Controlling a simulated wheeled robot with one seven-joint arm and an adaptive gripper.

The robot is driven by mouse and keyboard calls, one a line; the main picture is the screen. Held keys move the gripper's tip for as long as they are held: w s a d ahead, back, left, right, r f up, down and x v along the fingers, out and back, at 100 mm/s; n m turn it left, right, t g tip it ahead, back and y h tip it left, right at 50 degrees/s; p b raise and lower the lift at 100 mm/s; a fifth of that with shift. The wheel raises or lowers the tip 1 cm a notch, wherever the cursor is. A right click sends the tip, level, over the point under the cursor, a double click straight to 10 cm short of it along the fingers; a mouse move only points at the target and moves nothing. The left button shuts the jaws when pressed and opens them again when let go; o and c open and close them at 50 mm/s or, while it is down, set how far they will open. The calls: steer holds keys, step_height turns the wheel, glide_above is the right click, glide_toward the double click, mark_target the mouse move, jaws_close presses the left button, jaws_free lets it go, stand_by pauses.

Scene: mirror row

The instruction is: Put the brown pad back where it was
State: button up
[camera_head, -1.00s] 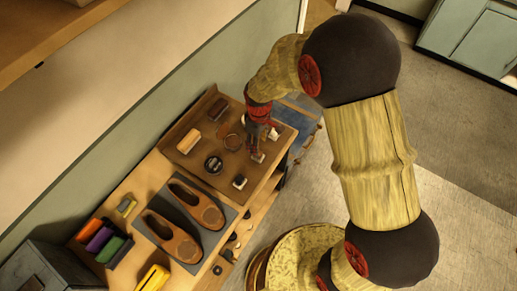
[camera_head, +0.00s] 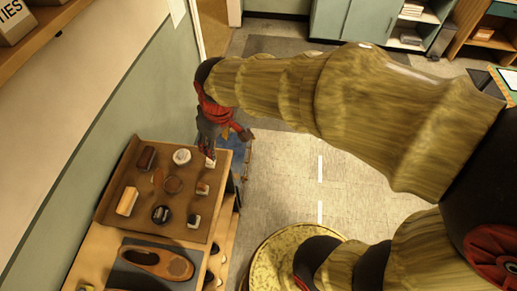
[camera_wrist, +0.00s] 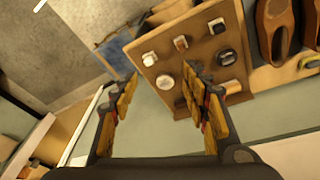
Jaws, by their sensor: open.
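A small pad with a brown top and pale side, which I take for the brown pad (camera_head: 201,188), sits on the brown board (camera_head: 117,217) near its right edge. It is the middle one of a row of small pads, between a black-topped pad (camera_head: 194,221) and a whitish pad (camera_head: 210,163). In the wrist view the brown pad (camera_wrist: 180,43) stands apart from both. My gripper (camera_wrist: 160,73) is open, with nothing between its fingers. In the head view my gripper (camera_head: 208,148) appears over the board's far right corner, by the whitish pad.
The board also carries a white round item (camera_head: 181,157), a dark brown block (camera_head: 147,158), a cream-sided block (camera_head: 127,201), a black tin (camera_head: 160,214) and a brown disc (camera_head: 173,184). Open floor is right.

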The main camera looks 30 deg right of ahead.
steer(key=s+d+r+m+t, duration=0.1)
steer(key=s+d+r+m, duration=0.1)
steer(key=s+r, duration=0.2)
steer(key=s+d+r+m+t, duration=0.1)
steer(key=s+d+r+m, duration=0.2)
steer(key=s, duration=0.6)
steer(key=shift+d+r+t, duration=0.3)
steer(key=shift+d+r, duration=0.05)
steer(key=shift+r, duration=0.3)
steer(key=shift+s, duration=0.1)
step_height(320, 180, down, 12)
steer(key=b, duration=1.2)
steer(key=shift+f, duration=0.15)
